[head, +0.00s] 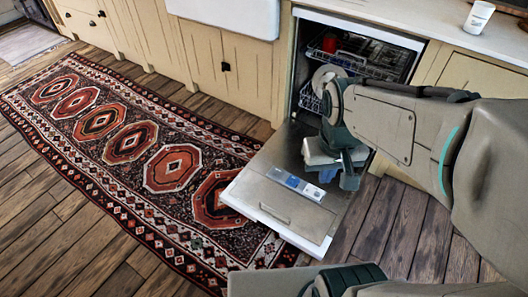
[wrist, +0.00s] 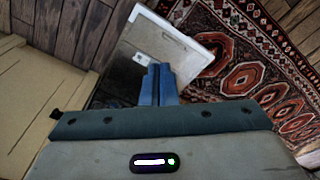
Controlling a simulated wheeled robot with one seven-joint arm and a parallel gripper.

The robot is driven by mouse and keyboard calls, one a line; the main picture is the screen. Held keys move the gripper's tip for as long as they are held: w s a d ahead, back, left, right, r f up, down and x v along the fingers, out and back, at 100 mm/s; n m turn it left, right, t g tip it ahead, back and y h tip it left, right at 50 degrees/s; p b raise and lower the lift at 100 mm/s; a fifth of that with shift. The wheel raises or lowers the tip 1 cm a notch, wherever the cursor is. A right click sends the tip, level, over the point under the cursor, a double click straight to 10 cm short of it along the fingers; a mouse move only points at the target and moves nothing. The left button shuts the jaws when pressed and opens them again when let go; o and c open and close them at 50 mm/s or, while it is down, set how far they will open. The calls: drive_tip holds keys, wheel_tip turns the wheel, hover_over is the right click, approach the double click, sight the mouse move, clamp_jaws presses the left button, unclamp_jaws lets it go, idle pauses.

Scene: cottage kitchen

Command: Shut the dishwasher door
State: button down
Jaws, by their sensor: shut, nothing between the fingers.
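The dishwasher door (head: 262,192) is folded down, open and low over the floor, with its inner face up. A dispenser panel (head: 296,184) with a blue patch is set in that face. The open dishwasher cavity (head: 364,50) shows racks inside. My gripper (head: 350,181) hangs above the right part of the door, near its hinged half; my arm hides part of the cavity. In the wrist view my gripper's fingers (wrist: 160,68) are together and empty, with the door (wrist: 180,43) beyond them. I cannot tell whether they touch it.
A patterned rug (head: 130,140) lies left of the door, its edge close to the door's front corner. Cream cabinets (head: 235,75) flank the dishwasher. A white cup (head: 479,16) stands on the counter. A red item (head: 330,43) sits in the upper rack.

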drive_tip(key=w+a+f+n+g+h+b, duration=0.1)
drive_tip(key=w+f+n+h+b, duration=0.35)
drive_tip(key=f, duration=0.75)
drive_tip(key=w+a+f+n+g+h+b, duration=0.1)
drive_tip(key=w+f+n+h+b, duration=0.4)
drive_tip(key=f, duration=0.7)
drive_tip(key=w+a+f+n+g+h+b, duration=0.15)
drive_tip(key=f+h+b, duration=0.35)
drive_tip(key=f, duration=0.7)
drive_tip(key=w+a+f+n+t+b, duration=0.1)
drive_tip(key=a+f+n+t+b, duration=0.25)
drive_tip(key=f+n+t, duration=0.5)
drive_tip(key=w+a+f+n+t+y+b, duration=0.1)
drive_tip(key=a+f+n+t+b, duration=0.25)
drive_tip(key=f, duration=0.75)
drive_tip(key=w+a+f+n+t+b, duration=0.2)
drive_tip(key=f+n+t+b, duration=0.3)
drive_tip(key=f+t, duration=0.45)
drive_tip(key=s+r+p+x, duration=0.1)
drive_tip(key=p+x, duration=0.5)
drive_tip(key=x, duration=0.6)
drive_tip(key=shift+w+d+r+g, duration=0.2)
drive_tip(key=shift+w+r+g, duration=0.05)
drive_tip(key=shift+g, duration=0.15)
